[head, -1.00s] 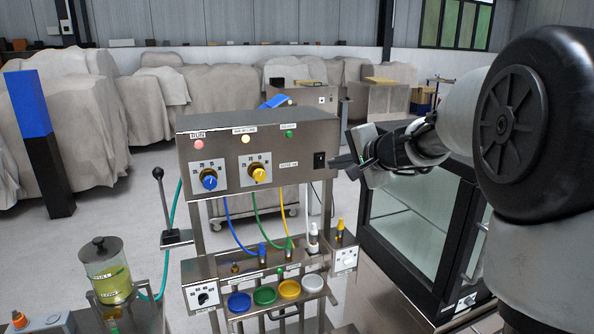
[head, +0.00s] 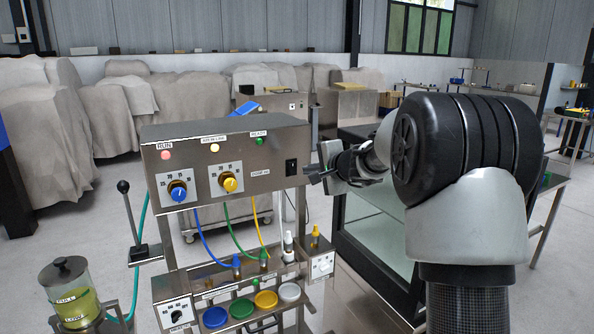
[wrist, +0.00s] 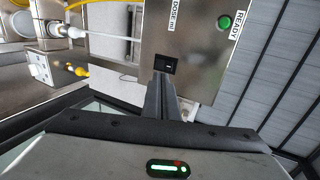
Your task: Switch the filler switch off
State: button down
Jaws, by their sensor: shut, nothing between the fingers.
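The filler switch (head: 291,167) is a small black rocker on the right side of the steel control box's front, under the green light. In the wrist view the switch (wrist: 167,65) sits just beyond my fingertips, beside the "DOSE ml" label. My gripper (head: 311,173) is shut and empty, with its tips just to the right of the switch. In the wrist view the closed fingers (wrist: 160,82) point at the panel, close to the switch's lower edge. Whether they touch it, and which way the rocker is tipped, I cannot tell.
The control box (head: 262,185) carries a blue knob (head: 178,193), a yellow knob (head: 230,184) and lamps; the green lamp (wrist: 224,22) is labelled READY. Colored cups and hoses are below. A glass-fronted cabinet (head: 375,235) stands right, behind my arm. A lever (head: 126,205) stands left.

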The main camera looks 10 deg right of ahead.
aim_at(292, 172)
jog(key=p+x, duration=0.2)
jog(key=x, duration=0.7)
jog(key=shift+f+b, duration=0.35)
jog(key=shift+b, duration=0.35)
jog(key=b, duration=0.3)
jog(key=shift+f+t+b, duration=0.25)
jog(key=shift+t+b, duration=0.05)
jog(key=shift+b, duration=0.85)
jog(key=t+b, duration=0.1)
jog(key=b, duration=1.1)
jog(key=shift+w+a+f+t+y, duration=0.1)
jog(key=shift+a+t+y, duration=0.05)
jog(key=shift+t+y, duration=0.25)
jog(key=shift+r+p, duration=0.3)
